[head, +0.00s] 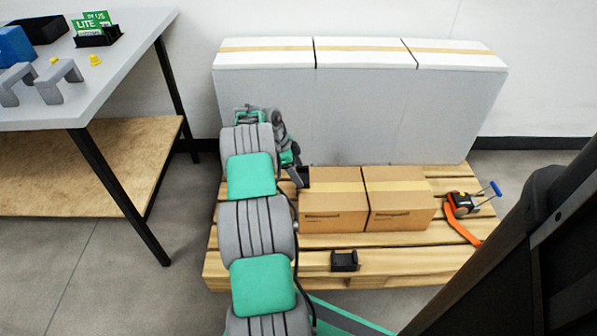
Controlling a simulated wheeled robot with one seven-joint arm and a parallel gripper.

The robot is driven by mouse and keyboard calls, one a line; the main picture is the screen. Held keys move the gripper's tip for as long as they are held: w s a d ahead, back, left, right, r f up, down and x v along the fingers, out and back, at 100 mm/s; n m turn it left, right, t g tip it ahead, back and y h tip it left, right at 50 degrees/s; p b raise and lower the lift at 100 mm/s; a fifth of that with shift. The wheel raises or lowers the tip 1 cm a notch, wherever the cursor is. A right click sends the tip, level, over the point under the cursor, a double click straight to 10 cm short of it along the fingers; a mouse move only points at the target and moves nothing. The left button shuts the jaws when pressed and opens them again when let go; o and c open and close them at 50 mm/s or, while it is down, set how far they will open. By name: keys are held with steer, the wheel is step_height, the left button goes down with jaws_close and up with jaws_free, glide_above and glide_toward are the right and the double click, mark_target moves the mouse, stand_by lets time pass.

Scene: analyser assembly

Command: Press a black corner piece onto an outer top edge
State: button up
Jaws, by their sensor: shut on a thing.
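Two brown cardboard boxes, the left one (334,208) and the right one (399,200), stand side by side on a wooden pallet (300,264). My gripper (301,179) is at the left box's outer top edge, shut on a small black corner piece (305,175). The piece is at the left end of that top edge; I cannot tell whether it touches the cardboard. Another black corner piece (344,261) lies on the pallet's front boards, apart from the boxes.
Tall grey-sided cartons with white tops (340,110) stand behind the boxes. A strap tool (462,203) with an orange strap (461,224) lies on the pallet's right. A grey table (105,75) with grey brackets (58,80) stands at the left.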

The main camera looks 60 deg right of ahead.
steer(key=shift+f, duration=0.1)
stand_by(0.5)
steer(key=shift+f+b, duration=1.6)
steer(key=shift+f, duration=0.35)
steer(key=shift+f+b, duration=0.35)
steer(key=o, duration=1.3)
steer(key=shift+r+p, duration=2.05)
steer(key=shift+r, duration=1.45)
